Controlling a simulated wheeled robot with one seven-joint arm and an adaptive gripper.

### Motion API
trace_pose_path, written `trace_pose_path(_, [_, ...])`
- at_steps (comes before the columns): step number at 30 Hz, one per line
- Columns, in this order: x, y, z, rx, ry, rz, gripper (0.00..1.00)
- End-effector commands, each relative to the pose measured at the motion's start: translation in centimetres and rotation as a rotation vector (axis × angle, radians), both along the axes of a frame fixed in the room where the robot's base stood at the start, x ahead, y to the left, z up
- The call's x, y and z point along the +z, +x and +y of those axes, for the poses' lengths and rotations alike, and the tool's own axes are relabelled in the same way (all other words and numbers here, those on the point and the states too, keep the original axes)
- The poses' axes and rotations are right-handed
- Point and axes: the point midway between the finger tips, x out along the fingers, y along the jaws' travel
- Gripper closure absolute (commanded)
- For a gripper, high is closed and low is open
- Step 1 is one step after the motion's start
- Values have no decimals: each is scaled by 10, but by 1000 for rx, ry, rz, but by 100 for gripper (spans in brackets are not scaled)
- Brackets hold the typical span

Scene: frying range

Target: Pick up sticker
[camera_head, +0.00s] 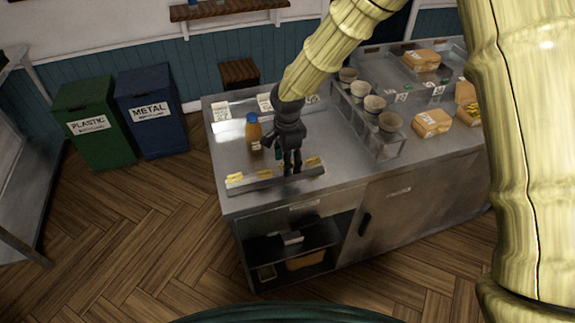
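Several small yellow pieces that look like stickers lie along a metal strip (262,184) near the counter's front edge. One yellow sticker (235,178) is at the left end, another yellow sticker (264,174) is near the middle, and a third yellow sticker (313,162) is to the right. My dark gripper (292,172) points down at the strip, between the middle and right stickers. Its fingertips are at or just above the strip; I cannot tell whether they touch anything. The finger gap is too small to read, and the gripper may hide another sticker.
An orange bottle with a blue cap (253,132) stands just left of my gripper. White label cards (221,110) stand at the counter's back. A rack of cups (374,104) and wrapped packages (432,123) are to the right. Green (92,122) and blue bins (151,110) stand beyond open floor.

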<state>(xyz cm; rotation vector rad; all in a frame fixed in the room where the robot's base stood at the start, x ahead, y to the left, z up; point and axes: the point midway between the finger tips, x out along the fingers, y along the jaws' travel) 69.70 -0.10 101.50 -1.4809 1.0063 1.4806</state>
Motion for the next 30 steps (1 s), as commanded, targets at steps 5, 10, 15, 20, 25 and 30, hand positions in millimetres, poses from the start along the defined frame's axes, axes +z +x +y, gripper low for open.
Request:
trace_pose_path(5, [0,0,0,0,0,0,46])
trace_pose_path(10, [-2,0,0,-1,0,1,46])
trace_pose_path(15, [-4,0,0,-1,-1,1,46])
trace_pose_path(20, [-5,0,0,-1,0,1,46])
trace_pose_path(25, [-5,0,0,-1,0,1,46])
trace_pose_path(30, [-5,0,0,-1,0,1,56])
